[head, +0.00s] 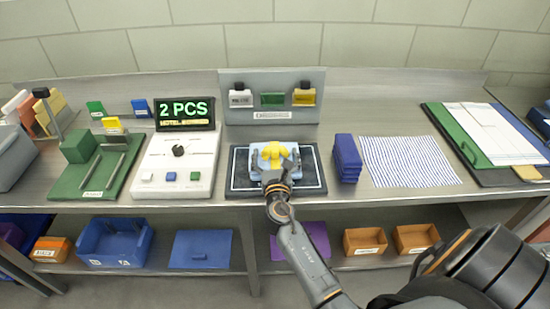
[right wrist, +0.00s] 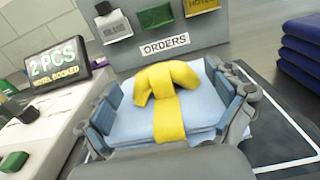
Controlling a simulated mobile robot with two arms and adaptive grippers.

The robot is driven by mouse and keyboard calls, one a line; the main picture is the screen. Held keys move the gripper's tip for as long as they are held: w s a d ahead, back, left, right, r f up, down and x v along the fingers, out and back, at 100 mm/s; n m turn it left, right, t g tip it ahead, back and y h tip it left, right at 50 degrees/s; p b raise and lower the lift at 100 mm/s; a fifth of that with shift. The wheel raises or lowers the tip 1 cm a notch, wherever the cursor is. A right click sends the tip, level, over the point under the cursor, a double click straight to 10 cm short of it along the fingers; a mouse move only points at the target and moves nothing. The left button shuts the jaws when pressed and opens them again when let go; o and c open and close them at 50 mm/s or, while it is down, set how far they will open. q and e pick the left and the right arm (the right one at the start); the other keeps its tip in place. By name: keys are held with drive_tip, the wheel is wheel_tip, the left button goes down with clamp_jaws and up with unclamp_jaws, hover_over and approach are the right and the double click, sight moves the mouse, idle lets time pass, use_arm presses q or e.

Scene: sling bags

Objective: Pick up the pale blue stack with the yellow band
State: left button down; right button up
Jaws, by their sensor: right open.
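The pale blue stack (head: 262,176) lies on a dark mat with a white outline (head: 240,185), with a yellow band (head: 272,153) tied around it and a yellow knot on top. In the right wrist view, the stack (right wrist: 135,126) and its band (right wrist: 168,115) fill the middle. My right gripper (head: 271,167) is open, with one finger at each side of the stack; in the right wrist view, the fingers (right wrist: 170,112) stand close to its left and right edges. I cannot tell whether they touch it. My left gripper is not in view.
A dark blue folded stack (head: 346,158) stands right of the mat, beside a striped cloth (head: 407,161). A white control box (head: 178,165) with a "2 PCS" display (head: 185,113) stands to the left. A grey orders board (head: 270,100) rises behind the mat.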

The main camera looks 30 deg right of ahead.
drive_tip(key=shift+w+d, duration=0.25)
drive_tip(key=shift+w, duration=0.15)
drive_tip(key=shift+s, duration=0.1)
drive_tip(key=shift+c, duration=0.5)
drive_tip(key=shift+r, duration=0.1)
drive_tip(key=c, duration=1.8)
drive_tip(key=shift+o, duration=0.2)
